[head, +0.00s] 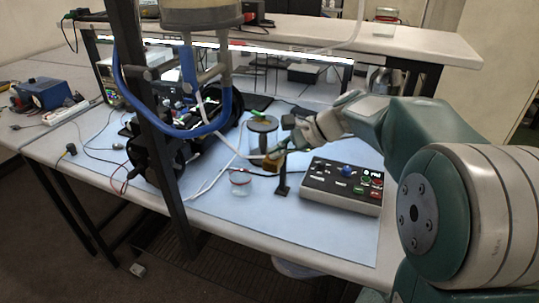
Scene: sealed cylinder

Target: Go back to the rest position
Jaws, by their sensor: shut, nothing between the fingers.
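My arm reaches in from the right of the head view over the workbench. My gripper (275,160) is at its end, above the blue mat (240,215), close to a small brownish block on a dark upright post (283,178). The gripper looks shut, and I see nothing held in it. Its fingertips are small and partly merge with the things behind, so I cannot tell whether they touch the block. A clear cylinder with a dark lid (263,126) stands just behind and left of the gripper.
A control box (343,184) with several buttons lies right of the post. A small clear jar (240,181) stands left. A dark frame post (160,125), a blue hose (150,117) and a hanging vessel (202,15) block space at left. Cables cross the mat; its front is clear.

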